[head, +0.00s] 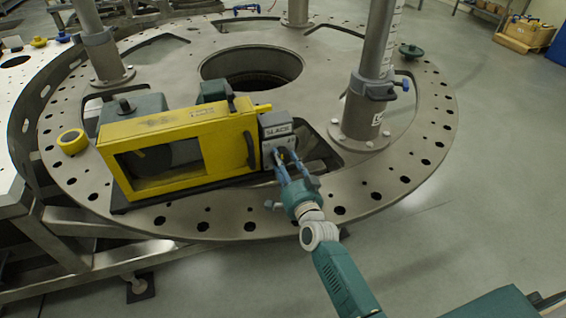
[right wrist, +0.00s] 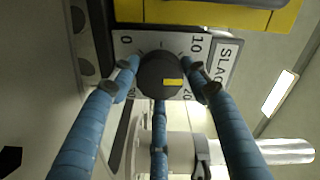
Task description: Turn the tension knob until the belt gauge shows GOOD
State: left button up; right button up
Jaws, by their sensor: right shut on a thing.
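My right gripper (head: 283,166) is shut on the tension knob, with its blue fingers around it. In the right wrist view the dark round knob (right wrist: 160,72) sits between the fingertips, and its yellow mark points to the picture's right. The pale dial plate (right wrist: 130,42) behind it shows 0 and 10, with other numbers partly hidden by the fingers. The belt gauge (head: 278,130) reads SLACK; part of this label (right wrist: 226,62) shows in the right wrist view. The yellow guard housing (head: 203,150) stands left of the gauge. My left gripper is not in view.
The housing stands on a large round turret plate (head: 390,200) with holes along its rim. Metal posts (head: 370,75) rise from it. A yellow round piece (head: 72,141) lies on the plate at left. Open floor (head: 480,200) is at right.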

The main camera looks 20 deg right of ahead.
jog(key=shift+w+d+r+m, duration=0.1)
jog(key=shift+d+r+m, duration=0.15)
jog(key=shift+r+m, duration=0.15)
jog(key=o, duration=1.1)
jog(key=shift+o, duration=0.2)
jog(key=shift+f, duration=0.2)
jog(key=shift+s+f, duration=0.15)
jog(key=shift+s, duration=0.15)
jog(key=s, duration=1.1)
jog(key=shift+s+d+r, duration=0.15)
jog(key=shift+s+r, duration=0.05)
jog(key=shift+s, duration=0.1)
